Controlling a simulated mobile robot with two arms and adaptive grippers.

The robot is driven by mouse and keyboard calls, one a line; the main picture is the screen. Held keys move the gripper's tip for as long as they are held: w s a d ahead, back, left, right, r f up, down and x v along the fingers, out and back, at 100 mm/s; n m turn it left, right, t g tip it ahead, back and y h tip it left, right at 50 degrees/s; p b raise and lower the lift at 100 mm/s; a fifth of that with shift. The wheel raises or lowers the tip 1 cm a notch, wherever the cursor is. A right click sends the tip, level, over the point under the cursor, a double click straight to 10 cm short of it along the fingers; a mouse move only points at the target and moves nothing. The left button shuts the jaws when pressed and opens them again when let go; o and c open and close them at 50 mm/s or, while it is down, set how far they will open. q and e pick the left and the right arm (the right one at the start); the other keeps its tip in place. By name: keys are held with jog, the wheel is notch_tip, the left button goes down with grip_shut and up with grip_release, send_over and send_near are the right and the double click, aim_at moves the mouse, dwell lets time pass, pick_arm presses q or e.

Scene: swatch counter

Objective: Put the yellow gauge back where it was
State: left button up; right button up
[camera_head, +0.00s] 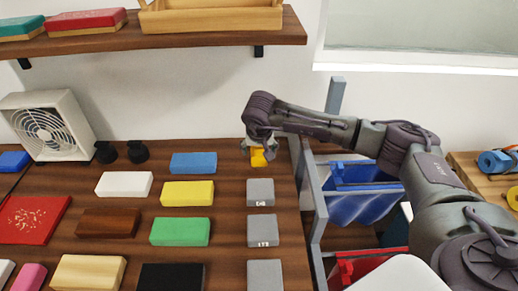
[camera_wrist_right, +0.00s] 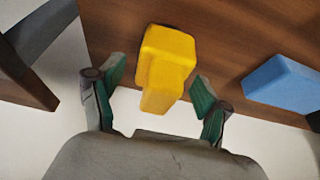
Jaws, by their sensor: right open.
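The yellow gauge (camera_head: 259,158) is at the back right of the dark wood counter, partly hidden by the gripper in the head view. The right wrist view shows it as a yellow block with a narrower part (camera_wrist_right: 167,62) towards the gripper. My right gripper (camera_head: 258,147) is open directly over it. In the wrist view one finger of the right gripper (camera_wrist_right: 158,88) is on each side of the narrower part, with visible gaps. My left gripper is not in view.
A column of grey blocks (camera_head: 261,192) lies in front of the gauge. A blue block (camera_head: 194,163) and a yellow block (camera_head: 187,193) lie to its left. A grey frame (camera_head: 314,185) with a blue bin (camera_head: 362,205) stands right of the counter. A shelf (camera_head: 200,36) hangs above.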

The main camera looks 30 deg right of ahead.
jog(key=shift+r, duration=0.1)
jog(key=shift+r, duration=0.25)
jog(key=b+v, duration=0.1)
jog(key=v, duration=1)
jog(key=shift+r+b, duration=0.35)
jog(key=shift+b, duration=0.05)
jog(key=shift+s, duration=0.2)
